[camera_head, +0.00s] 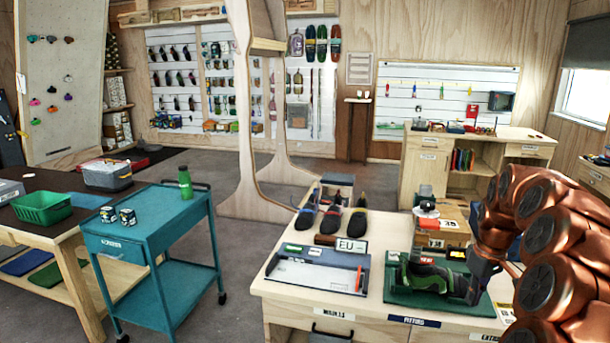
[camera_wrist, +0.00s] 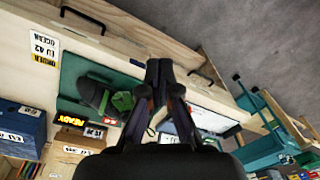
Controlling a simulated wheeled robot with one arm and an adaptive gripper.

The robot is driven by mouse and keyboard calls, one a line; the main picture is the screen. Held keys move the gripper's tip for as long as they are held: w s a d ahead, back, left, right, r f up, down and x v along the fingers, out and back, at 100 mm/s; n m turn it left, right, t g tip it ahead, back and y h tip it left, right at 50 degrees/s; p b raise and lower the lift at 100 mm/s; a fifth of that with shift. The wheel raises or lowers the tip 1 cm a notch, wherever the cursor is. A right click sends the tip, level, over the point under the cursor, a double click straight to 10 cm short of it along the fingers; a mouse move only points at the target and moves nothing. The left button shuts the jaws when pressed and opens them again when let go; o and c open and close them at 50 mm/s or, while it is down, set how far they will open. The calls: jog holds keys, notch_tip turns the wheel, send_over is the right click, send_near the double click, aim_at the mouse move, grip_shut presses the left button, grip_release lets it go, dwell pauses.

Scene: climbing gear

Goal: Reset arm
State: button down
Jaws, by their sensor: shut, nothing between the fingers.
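My gripper (camera_head: 476,290) is at the right of the head view, at the end of my copper-coloured arm, low over the right part of a green tray (camera_head: 400,298) on the wooden counter. In the wrist view its two dark fingers (camera_wrist: 159,68) are together and nothing shows between them. A dark climbing shoe with green parts (camera_head: 428,277) lies on the tray, left of my gripper; the wrist view also shows this shoe (camera_wrist: 100,97) beside the fingers. I cannot tell whether the fingers touch the shoe or tray.
Left of the green tray is a grey measuring board (camera_head: 315,275), with several shoes (camera_head: 333,215) behind it. Stacked boxes (camera_head: 450,225) stand behind the gripper. A teal trolley (camera_head: 150,225) stands at left, with open floor between it and the counter.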

jog(key=s+a+r, duration=0.2)
jog(key=s+a, duration=0.4)
jog(key=a, duration=0.4)
jog(key=s+a+r, duration=0.3)
jog(key=s+a, duration=0.3)
jog(key=a, duration=0.3)
jog(key=s+a+f+m+g, duration=0.1)
jog(key=s+a+f, duration=0.1)
jog(key=s, duration=0.9)
jog(key=s+a+f+m+g, duration=0.1)
jog(key=s+a, duration=0.4)
jog(key=s, duration=0.6)
jog(key=shift+s+a+f+m+h, duration=0.15)
jog(key=shift+s+f+m+h, duration=0.2)
jog(key=shift+f, duration=0.45)
